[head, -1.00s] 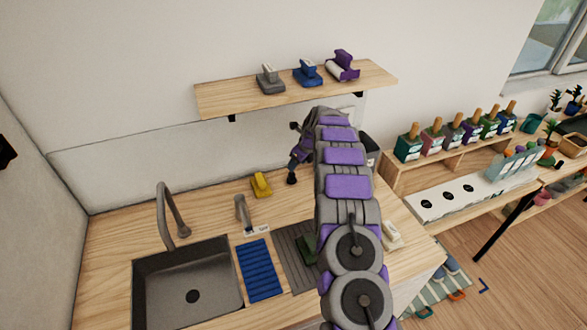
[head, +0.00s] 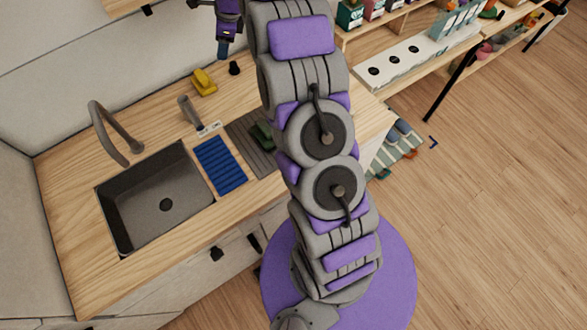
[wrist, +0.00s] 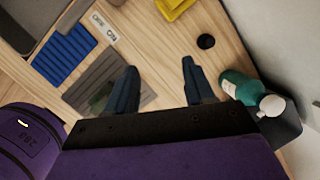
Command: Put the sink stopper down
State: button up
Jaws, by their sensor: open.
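The sink stopper (head: 234,68), a small black piece, stands on the wooden counter just right of a yellow object. It also shows as a dark round shape in the wrist view (wrist: 206,41). My gripper (head: 223,50) is above the counter near the back wall. In the wrist view my gripper (wrist: 158,77) has its two dark fingers spread wide, with nothing between them. The stopper lies beyond the fingertips, apart from them.
The yellow object (head: 204,82) lies beside the stopper. A green bottle (wrist: 240,88) stands near the gripper's right finger.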

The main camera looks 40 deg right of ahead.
jog(key=s+a+r+n+g, duration=0.1)
jog(key=s+a+r+n, duration=0.25)
jog(key=s, duration=0.35)
jog(key=s+a+r+n, duration=0.3)
jog(key=s+n, duration=0.1)
jog(key=s, duration=0.4)
jog(key=s+a+r+n+g, duration=0.1)
jog(key=s+a+r+n, duration=0.25)
jog(key=s, duration=0.35)
jog(key=s+f+n+g+h, duration=0.1)
jog(key=s+n, duration=1.1)
jog(key=s, duration=1.6)
jog(key=shift+s+a+f+n+g+h, duration=0.2)
jog(key=shift+s+f+n+g+h, duration=0.15)
jog(key=shift+g+h, duration=0.35)
jog(key=shift+w, duration=0.1)
